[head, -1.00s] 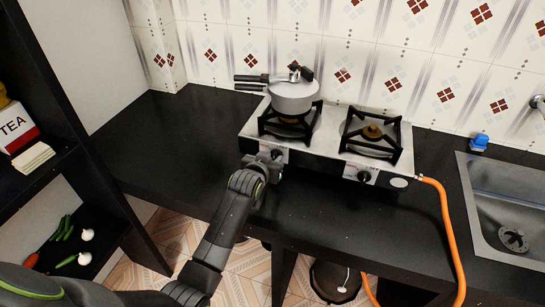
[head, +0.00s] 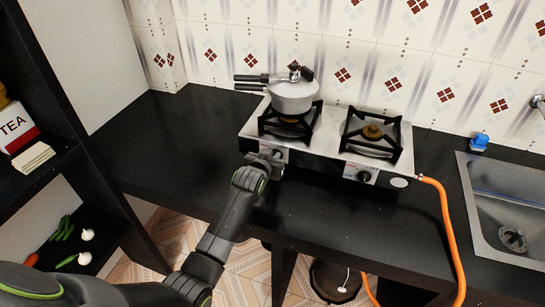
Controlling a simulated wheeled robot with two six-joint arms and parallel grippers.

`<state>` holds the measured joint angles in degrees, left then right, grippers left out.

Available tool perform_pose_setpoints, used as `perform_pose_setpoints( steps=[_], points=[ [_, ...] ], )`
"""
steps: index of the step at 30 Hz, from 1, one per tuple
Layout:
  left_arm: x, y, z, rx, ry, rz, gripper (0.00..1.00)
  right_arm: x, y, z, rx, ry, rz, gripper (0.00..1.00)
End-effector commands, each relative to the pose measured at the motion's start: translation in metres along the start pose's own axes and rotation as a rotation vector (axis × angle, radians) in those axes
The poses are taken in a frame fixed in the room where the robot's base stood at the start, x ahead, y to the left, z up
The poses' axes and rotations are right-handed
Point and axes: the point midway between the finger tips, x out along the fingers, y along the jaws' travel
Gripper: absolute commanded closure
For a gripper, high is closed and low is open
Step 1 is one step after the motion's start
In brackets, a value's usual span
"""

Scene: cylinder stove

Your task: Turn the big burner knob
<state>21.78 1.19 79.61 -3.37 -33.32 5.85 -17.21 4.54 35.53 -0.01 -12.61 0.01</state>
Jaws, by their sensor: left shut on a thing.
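A silver two-burner stove (head: 330,152) stands on the black counter. Its left knob (head: 278,152) is on the front panel below the left burner, mostly hidden by my left gripper. My left gripper (head: 272,158) is at that knob and shut on it; the fingertips are small and partly hidden by the wrist. The right knob (head: 365,177) is on the front panel below the right burner, untouched. My right gripper is not in view.
A grey pressure cooker (head: 292,97) sits on the left burner; the right burner (head: 372,133) is bare. An orange gas hose (head: 446,225) runs down from the stove's right end. A sink (head: 510,205) lies at right. Counter left of the stove is clear.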

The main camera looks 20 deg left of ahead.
Motion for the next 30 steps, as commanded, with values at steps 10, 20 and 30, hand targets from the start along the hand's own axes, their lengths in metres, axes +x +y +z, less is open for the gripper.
perform_pose_setpoints(
  steps=[10,20,30],
  points=[
    [0.0,-0.003,0.0,-0.071,-0.002,0.029,1.0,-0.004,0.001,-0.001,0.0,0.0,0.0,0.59],
    [0.001,-0.01,0.003,-0.311,-0.001,0.127,1.0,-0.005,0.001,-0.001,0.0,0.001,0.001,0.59],
    [0.004,-0.017,0.01,-0.606,0.0,0.25,1.0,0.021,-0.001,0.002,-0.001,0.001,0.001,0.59]
  ],
)
